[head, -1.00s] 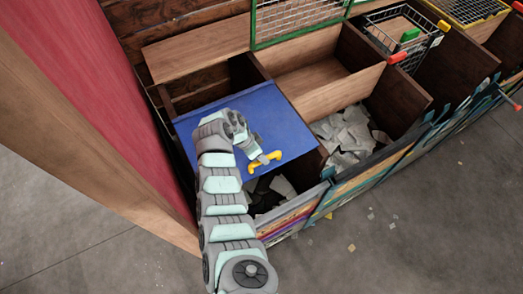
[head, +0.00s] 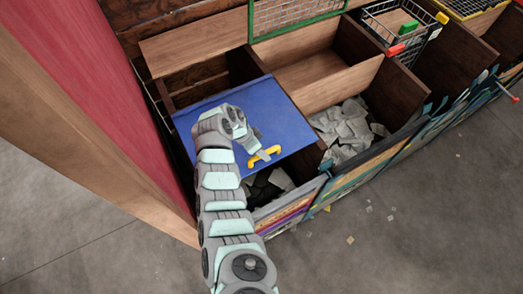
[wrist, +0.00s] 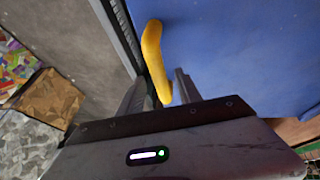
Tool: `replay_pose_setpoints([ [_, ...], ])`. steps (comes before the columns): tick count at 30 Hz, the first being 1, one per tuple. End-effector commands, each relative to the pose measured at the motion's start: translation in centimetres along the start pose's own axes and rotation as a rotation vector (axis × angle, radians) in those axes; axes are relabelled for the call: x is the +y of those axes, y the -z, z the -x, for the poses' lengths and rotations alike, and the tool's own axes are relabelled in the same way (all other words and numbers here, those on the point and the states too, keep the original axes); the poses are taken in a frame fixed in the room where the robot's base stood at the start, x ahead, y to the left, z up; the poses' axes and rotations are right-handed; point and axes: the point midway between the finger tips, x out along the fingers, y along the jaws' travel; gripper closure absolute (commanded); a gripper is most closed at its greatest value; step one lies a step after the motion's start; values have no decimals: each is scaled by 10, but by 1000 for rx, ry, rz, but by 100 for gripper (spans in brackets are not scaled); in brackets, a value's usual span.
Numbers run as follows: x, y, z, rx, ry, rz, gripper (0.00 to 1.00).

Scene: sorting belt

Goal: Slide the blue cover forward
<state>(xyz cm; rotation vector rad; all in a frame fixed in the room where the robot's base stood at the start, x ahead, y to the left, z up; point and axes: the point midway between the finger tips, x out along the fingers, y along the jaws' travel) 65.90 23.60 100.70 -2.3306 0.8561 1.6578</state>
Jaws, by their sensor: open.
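The blue cover (head: 279,112) lies over the top of the leftmost wooden bin, leaving a gap along the bin's front. It fills the upper right of the wrist view (wrist: 245,50). A yellow handle (head: 272,153) sits near its front edge. My gripper (head: 263,154) is at this handle, reaching over the cover from the front. In the wrist view the yellow handle (wrist: 153,50) runs between the two parted fingers of my gripper (wrist: 160,82). I cannot tell whether either finger touches it. My arm hides part of the cover's left side.
Pale scraps (head: 348,128) lie in the neighbouring bin on the right, and others show in the front gap. A red and wooden wall (head: 85,100) stands close on the left. A wire basket (head: 402,25) and a green-framed mesh (head: 290,14) are behind. The front floor is open.

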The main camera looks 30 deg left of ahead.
Motion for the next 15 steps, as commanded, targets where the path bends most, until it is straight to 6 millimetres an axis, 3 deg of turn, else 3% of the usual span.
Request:
replay_pose_setpoints([
  [8, -3, -1, 20, 2, 7, -1, 59],
  [15, -3, -1, 64, 3, 6, -2, 59],
])
